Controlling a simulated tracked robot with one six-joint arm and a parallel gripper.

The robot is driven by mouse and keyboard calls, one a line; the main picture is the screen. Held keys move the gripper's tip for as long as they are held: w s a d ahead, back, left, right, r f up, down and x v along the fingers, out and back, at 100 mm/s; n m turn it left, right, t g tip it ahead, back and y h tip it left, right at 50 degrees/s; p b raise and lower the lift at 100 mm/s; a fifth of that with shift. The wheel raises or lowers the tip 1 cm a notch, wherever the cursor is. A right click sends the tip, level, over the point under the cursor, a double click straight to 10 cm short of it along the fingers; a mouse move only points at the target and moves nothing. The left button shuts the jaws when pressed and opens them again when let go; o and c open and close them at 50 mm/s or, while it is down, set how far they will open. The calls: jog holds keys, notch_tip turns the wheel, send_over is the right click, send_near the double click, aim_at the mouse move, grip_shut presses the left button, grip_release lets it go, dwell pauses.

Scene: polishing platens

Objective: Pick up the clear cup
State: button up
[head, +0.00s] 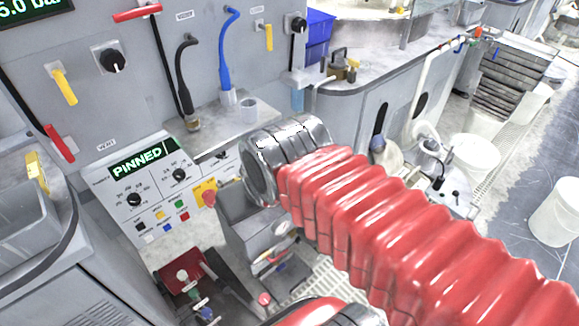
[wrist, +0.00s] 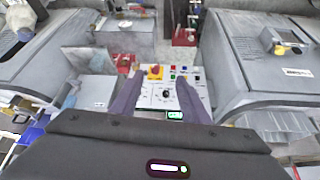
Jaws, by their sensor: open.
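The collar is close to the ledge, below and right of the cup; the fingers are not visible there.
A black hose (head: 185,80) and a blue hose (head: 228,50) rise beside the cup. The control panel (head: 150,190) with its red button lies below the ledge. A blue bin (head: 319,35) stands to the right. White buckets (head: 556,212) stand at the far right.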

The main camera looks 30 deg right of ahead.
jog(key=o, duration=0.7)
jog(key=w+d+f+m+t+h, duration=0.1)
jog(key=w+d+f, duration=0.3)
jog(key=w+d, duration=0.3)
jog(key=w, duration=0.4)
jog(key=shift+w+d+f+t+h, duration=0.2)
jog(key=shift+t+h, duration=0.2)
jog(key=w+d+f+t+h, duration=0.1)
jog(key=w+d+f+t, duration=0.1)
jog(key=w+d+f, duration=0.65)
jog(key=d+f+m+t, duration=0.1)
jog(key=d+f+t, duration=0.1)
jog(key=d+f, duration=0.3)
jog(key=s+d+f+m+t+h, duration=0.1)
jog(key=d+f, duration=0.4)
jog(key=f, duration=0.5)
jog(key=shift+d+f+t, duration=0.3)
jog(key=shift+d+t, duration=0.05)
jog(key=shift+t, duration=0.55)
jog(key=shift+w, duration=0.1)
jog(key=x, duration=0.8)
jog(key=shift+w+f, duration=0.15)
jog(key=shift+w, duration=0.1)
